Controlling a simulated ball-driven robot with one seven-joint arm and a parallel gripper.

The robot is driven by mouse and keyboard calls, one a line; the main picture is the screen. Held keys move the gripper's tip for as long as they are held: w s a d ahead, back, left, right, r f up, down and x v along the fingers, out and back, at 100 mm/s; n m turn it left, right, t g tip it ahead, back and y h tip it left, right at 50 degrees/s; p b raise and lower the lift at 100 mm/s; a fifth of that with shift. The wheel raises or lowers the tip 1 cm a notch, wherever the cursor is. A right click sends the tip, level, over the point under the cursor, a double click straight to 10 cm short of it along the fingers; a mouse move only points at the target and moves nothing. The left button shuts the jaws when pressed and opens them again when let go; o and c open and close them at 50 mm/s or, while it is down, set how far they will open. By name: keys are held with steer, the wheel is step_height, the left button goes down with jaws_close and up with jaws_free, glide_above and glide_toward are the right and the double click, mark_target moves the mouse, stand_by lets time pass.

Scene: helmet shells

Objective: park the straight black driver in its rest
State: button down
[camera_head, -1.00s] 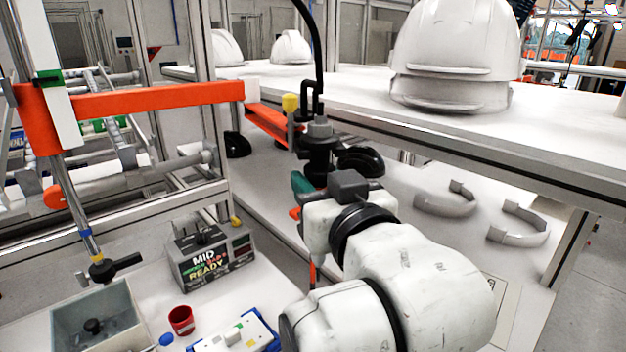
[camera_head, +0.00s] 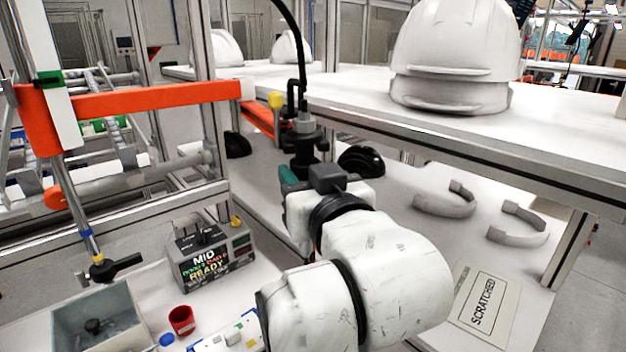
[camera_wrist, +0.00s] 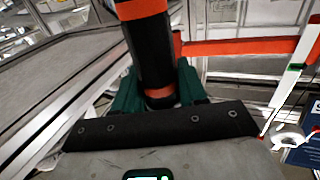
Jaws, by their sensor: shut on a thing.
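The straight black driver (camera_head: 303,146) stands about upright below a black cable at the middle of the head view. In the wrist view it is a thick black cylinder (camera_wrist: 153,52) with orange bands. My gripper (camera_wrist: 158,90) is shut on it, with a green finger on either side. In the head view a green finger of my gripper (camera_head: 288,178) shows beside my wrist, which hides the driver's lower part. I cannot pick out the driver's rest with certainty.
A grey controller box (camera_head: 210,256), a red cup (camera_head: 181,320) and a grey bin (camera_head: 62,322) stand at lower left. An orange beam (camera_head: 150,97) crosses at left. A white shelf (camera_head: 350,95) with helmet shells (camera_head: 450,60) lies behind. A SCRATCHED sign (camera_head: 485,305) lies right.

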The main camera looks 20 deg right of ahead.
steer(key=w+d, duration=0.1)
steer(key=w, duration=0.1)
steer(key=w+d+p, duration=0.1)
steer(key=w+d, duration=0.1)
steer(key=w, duration=0.1)
steer(key=shift+d, duration=0.2)
stand_by(0.5)
jaws_free()
stand_by(0.5)
steer(key=s+p, duration=0.1)
steer(key=s, duration=1)
steer(key=shift+a, duration=0.3)
stand_by(0.6)
